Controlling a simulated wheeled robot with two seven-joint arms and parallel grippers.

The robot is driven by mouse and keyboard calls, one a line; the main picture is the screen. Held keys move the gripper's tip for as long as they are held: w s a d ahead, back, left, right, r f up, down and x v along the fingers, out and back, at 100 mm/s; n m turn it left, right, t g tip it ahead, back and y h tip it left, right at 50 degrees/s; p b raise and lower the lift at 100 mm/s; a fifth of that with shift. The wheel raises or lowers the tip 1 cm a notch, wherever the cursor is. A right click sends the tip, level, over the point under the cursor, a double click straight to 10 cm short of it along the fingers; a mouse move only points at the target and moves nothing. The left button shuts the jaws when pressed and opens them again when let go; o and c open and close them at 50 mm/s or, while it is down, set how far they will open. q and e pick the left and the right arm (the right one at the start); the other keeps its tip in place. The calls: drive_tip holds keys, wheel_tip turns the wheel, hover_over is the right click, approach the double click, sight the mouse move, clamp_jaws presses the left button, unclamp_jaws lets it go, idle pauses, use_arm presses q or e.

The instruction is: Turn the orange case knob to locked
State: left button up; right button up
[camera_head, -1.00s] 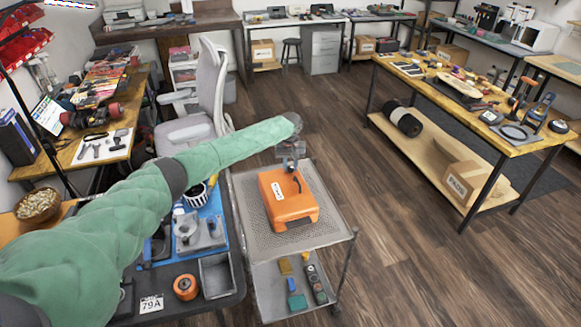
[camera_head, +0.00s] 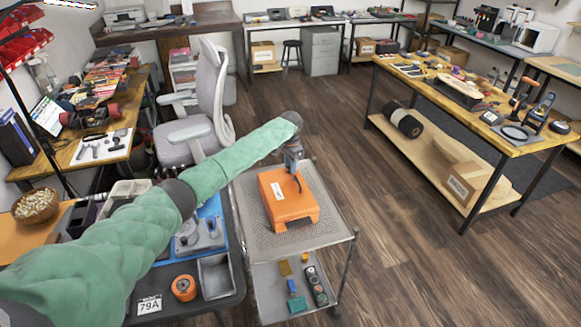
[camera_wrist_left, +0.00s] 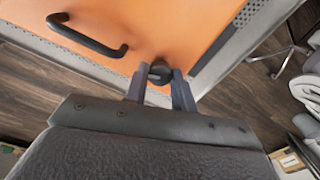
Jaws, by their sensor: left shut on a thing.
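The orange case (camera_head: 287,199) lies on the perforated top shelf of a grey cart. Its black handle (camera_wrist_left: 88,36) and its dark round knob (camera_wrist_left: 160,74) show in the left wrist view, the knob near the case edge. My left gripper (camera_head: 294,166) comes down over the far side of the case. In the left wrist view its fingers (camera_wrist_left: 160,86) are on both sides of the knob and shut on it. The knob's marks and exact angle are hidden by the fingers. My right gripper is not in view.
The cart's top shelf (camera_head: 262,243) has bare room around the case. Its lower shelf holds several small coloured items. A dark table with a grey bin (camera_head: 215,276) and an orange roll (camera_head: 184,288) stands left of the cart. A grey chair (camera_head: 208,100) stands behind.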

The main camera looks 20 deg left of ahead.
use_arm(q)
drive_tip(key=shift+m, duration=1.8)
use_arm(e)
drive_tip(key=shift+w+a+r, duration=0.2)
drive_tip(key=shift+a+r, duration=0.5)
use_arm(q)
drive_tip(key=o, duration=1)
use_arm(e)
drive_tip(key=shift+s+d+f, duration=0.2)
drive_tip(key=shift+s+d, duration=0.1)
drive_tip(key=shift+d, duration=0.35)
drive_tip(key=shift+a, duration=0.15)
